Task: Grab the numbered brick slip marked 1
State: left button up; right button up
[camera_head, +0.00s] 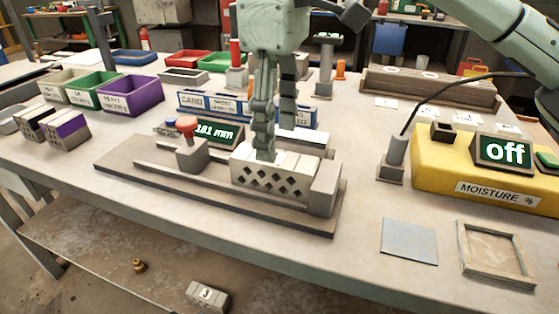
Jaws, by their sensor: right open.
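No brick slip with a readable 1 shows in the head view. A pale block with several diamond-shaped holes (272,180) lies in the measuring fixture (160,175) on the table. Its top looks split into pale pieces, with no number readable. My right gripper (277,143) points down over this block, fingers apart. One finger reaches down to the block's top; I cannot tell whether it touches. The other ends higher, behind it. A small block marked 3 (207,294) lies below the table's front edge. My left gripper is not in view.
The fixture has a red knob (187,124) and a display reading 181 mm (215,131). A yellow moisture meter (440,165) reading off stands at right, near a grey plate (409,241) and wooden frame (465,255). Purple (130,97) and green (95,92) bins stand at left.

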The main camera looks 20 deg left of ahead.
aim_at(274, 165)
jog(key=shift+s+f, duration=0.15)
jog(key=shift+f, duration=0.65)
notch_tip(274, 165, down, 5)
jog(key=shift+a+r, duration=0.15)
jog(key=shift+c, duration=0.4)
jog(key=shift+r, duration=0.1)
grip_shut()
